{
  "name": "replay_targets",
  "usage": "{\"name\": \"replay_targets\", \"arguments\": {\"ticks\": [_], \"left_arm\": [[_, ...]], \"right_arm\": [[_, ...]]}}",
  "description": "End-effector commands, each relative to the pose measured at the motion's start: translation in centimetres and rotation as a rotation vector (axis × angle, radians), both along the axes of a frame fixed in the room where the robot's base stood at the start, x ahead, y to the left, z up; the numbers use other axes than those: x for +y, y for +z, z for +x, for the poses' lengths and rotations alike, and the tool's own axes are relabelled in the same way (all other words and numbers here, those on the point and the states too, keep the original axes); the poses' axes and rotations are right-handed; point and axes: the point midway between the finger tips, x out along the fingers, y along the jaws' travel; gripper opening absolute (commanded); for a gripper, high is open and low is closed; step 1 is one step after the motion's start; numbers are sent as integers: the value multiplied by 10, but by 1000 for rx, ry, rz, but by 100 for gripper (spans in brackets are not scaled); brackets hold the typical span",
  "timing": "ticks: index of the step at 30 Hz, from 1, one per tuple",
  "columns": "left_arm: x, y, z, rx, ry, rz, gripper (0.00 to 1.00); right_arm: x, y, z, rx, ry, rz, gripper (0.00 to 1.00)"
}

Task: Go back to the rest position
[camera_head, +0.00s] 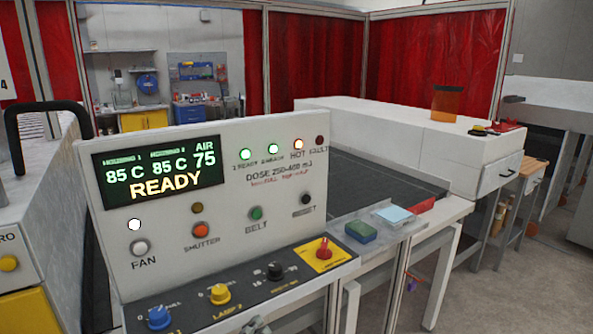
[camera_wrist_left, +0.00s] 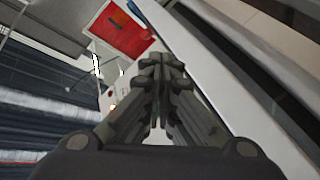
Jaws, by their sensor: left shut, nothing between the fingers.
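My left gripper (camera_wrist_left: 160,68) fills the middle of the left wrist view, its two fingers together with nothing between them. In the head view, only a small grey piece, probably of this gripper (camera_head: 257,325), shows at the bottom edge in front of the control panel (camera_head: 225,228). I cannot tell whether it touches the panel. The panel display (camera_head: 155,174) reads READY, with 85 C, 85 C and AIR 75. My right gripper is in neither view.
Knobs, including a blue one (camera_head: 158,318) and a red one (camera_head: 324,250), stand on the panel's lower ledge. A dark belt (camera_head: 375,184) runs behind it. Green (camera_head: 361,231) and pale blue (camera_head: 394,216) items lie right of the panel. Open floor (camera_head: 535,275) is at right.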

Motion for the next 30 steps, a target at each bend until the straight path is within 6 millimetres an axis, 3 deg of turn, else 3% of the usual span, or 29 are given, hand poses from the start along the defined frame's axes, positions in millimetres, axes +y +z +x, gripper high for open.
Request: {"name": "replay_targets", "arguments": {"ticks": [5, 9, 13, 18, 25, 30], "left_arm": [[-1, -63, -68, 186, -83, 292, 0], [19, -105, -127, 353, -131, 515, 0], [45, -131, -179, 505, -160, 683, 0], [77, -147, -234, 669, -184, 830, 0], [114, -151, -300, 866, -199, 967, 0], [114, -188, -293, 888, -211, 974, 0]], "right_arm": [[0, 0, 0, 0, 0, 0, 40], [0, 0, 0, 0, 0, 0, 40], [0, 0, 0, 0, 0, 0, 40], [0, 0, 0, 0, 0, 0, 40], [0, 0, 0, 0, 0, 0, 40], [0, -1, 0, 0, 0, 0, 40]]}}
